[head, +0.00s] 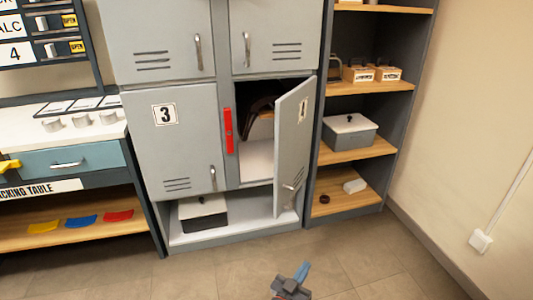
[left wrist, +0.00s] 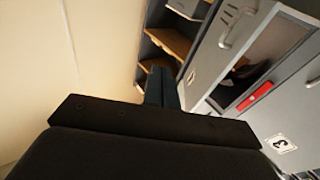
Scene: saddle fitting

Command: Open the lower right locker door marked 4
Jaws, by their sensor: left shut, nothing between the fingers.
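The lower right locker door (head: 291,145) stands open, swung out toward me on its right side. Its number plate (head: 303,110) is seen too steeply to read, and its handle (head: 293,186) is near the lower edge. The open compartment (head: 258,160) shows a pale floor and a dark curved object (head: 262,106), partly hidden by the door. My left gripper (head: 301,272) is shut and empty, low over the floor in front of the lockers and apart from the door. It also shows in the left wrist view (left wrist: 160,76). My right gripper is not in view.
Door 3 (head: 178,140) is closed, left of a red strip (head: 228,131). An open bottom shelf holds a lidded box (head: 203,211). A shelf unit (head: 362,146) stands close on the right. A packing table (head: 40,190) is at left. The floor in front is clear.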

